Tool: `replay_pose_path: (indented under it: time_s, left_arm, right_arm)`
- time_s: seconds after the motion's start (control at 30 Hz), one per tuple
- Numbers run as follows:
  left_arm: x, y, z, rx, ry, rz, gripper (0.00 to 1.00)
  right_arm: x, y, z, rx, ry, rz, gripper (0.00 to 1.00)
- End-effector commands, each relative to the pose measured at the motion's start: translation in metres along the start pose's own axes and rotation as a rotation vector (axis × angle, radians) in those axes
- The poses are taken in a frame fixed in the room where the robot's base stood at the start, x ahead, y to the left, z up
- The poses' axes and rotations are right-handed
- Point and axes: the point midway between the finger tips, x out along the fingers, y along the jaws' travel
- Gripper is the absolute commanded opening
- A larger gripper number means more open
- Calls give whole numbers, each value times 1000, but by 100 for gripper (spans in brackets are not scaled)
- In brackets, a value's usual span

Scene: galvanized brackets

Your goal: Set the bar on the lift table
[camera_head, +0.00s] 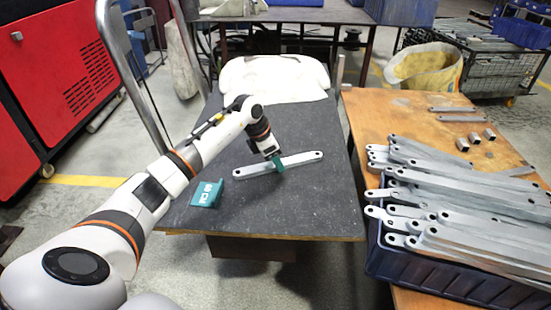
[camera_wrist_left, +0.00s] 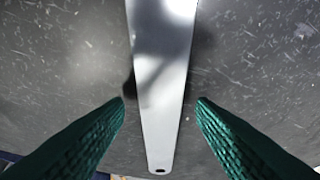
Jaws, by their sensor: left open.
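A galvanized bar (camera_head: 300,159) with a hole near each end lies on the dark top of the lift table (camera_head: 300,205), slanting slightly up to the right. My left gripper (camera_head: 278,166) is over the middle of the bar, pointing down. In the left wrist view the bar (camera_wrist_left: 160,120) runs lengthwise between the two green fingers, with a gap on each side. The left gripper (camera_wrist_left: 160,110) is open and does not touch the bar there. My right gripper is not in view.
A white cloth (camera_head: 275,80) lies at the far end. On the right, a wooden table (camera_head: 385,112) bears a blue crate (camera_head: 440,284) heaped with several similar bars (camera_head: 470,205).

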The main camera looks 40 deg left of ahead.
Motion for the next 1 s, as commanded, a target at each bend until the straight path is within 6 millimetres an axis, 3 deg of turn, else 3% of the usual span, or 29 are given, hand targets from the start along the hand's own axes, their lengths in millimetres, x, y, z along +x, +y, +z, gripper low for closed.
replay_pose_path:
  time_s: [0.3,0.5,0.7,1.0]
  left_arm:
    - [-67,-1,-1,1,0,-5,50]
    - [-101,-1,-1,0,0,-3,50]
    - [-116,0,0,0,0,-2,50]
    - [-117,0,0,0,0,-1,50]
  right_arm:
    - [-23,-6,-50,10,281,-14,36]
    - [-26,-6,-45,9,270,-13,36]
    - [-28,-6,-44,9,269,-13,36]
    - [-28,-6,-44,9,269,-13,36]
